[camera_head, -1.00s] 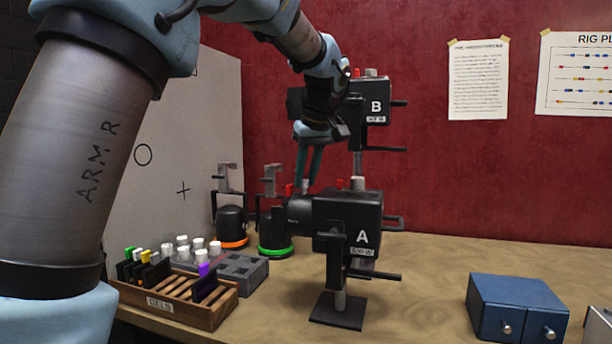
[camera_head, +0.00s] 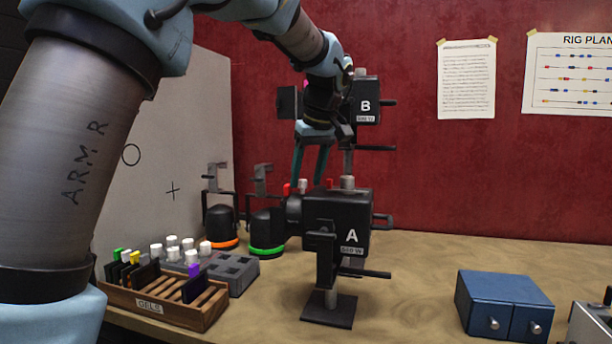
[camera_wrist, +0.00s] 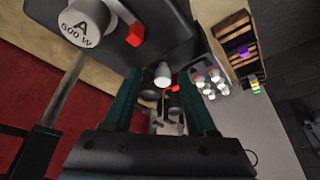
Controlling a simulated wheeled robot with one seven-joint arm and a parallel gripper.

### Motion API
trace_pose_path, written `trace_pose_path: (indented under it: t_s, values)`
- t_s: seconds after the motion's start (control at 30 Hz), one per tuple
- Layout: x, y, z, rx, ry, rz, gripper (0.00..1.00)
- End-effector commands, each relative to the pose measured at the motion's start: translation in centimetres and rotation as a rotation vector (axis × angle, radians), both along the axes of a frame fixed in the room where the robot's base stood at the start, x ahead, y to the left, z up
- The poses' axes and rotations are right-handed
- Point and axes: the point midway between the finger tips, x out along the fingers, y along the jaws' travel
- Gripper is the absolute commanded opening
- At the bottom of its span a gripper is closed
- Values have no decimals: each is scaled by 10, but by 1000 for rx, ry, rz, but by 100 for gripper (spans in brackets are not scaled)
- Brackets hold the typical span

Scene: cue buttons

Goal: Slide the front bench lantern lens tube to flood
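The front bench lantern, a black box marked A (camera_head: 337,222), stands upright on a stand on the bench. Its dark lens tube (camera_head: 293,208) sticks out to the left. A pale knob (camera_head: 302,186) stands on top near the tube, with red knobs beside it. My gripper (camera_head: 307,180) points down just above the tube, its teal fingers apart. In the wrist view a pale knob (camera_wrist: 162,75) shows between the spread fingers of my gripper (camera_wrist: 160,85), and lantern A's labelled knob (camera_wrist: 83,25) is at upper left. I cannot tell whether the fingers touch anything.
Lantern B (camera_head: 366,100) stands behind and above A, close to my wrist. Two black lamps with orange (camera_head: 223,243) and green (camera_head: 267,250) rings stand left. A gel rack (camera_head: 165,305) is front left, and blue drawers (camera_head: 505,303) are on the right.

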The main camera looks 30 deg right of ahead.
Motion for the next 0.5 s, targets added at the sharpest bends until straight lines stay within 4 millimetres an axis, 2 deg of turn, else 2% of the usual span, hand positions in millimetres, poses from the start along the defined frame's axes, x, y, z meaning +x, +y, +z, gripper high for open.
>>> trace_pose_path:
  t_s: [0.27,0.37,0.5]
  values:
    - [-1,0,4,0,-2,1,57]
    - [-5,0,14,-2,-3,0,57]
    - [-15,-1,38,-3,-3,0,57]
